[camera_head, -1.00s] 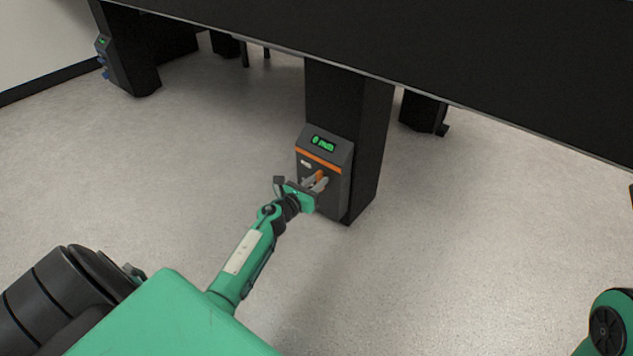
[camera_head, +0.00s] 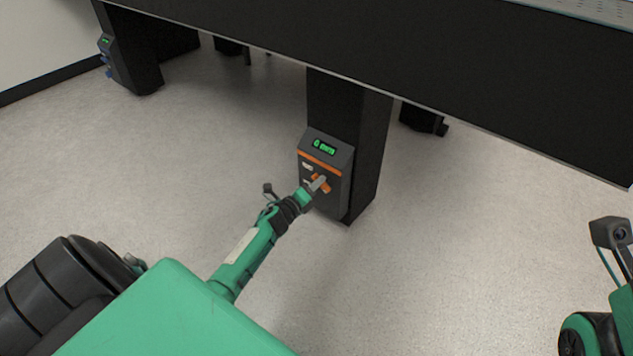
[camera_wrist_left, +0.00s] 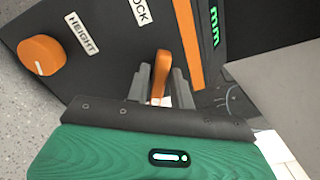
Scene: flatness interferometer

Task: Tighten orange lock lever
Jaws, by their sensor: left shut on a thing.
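The orange lock lever (camera_wrist_left: 160,75) sits on a dark control box (camera_head: 334,150) fixed to the table leg. In the left wrist view it stands between the two grey fingers of my left gripper (camera_wrist_left: 160,90), below the LOCK label. My left gripper (camera_head: 318,186) is shut on the lever, and the wrist is rolled. In the head view the fingers partly cover the lever. My right arm (camera_head: 608,290) shows at the lower right edge, but its fingers are out of view.
An orange HEIGHT knob (camera_wrist_left: 42,55) is beside the lever on the same box. The box has a green display (camera_head: 324,147). The black table top (camera_head: 450,90) overhangs above, on black legs (camera_head: 370,150). The floor around is clear.

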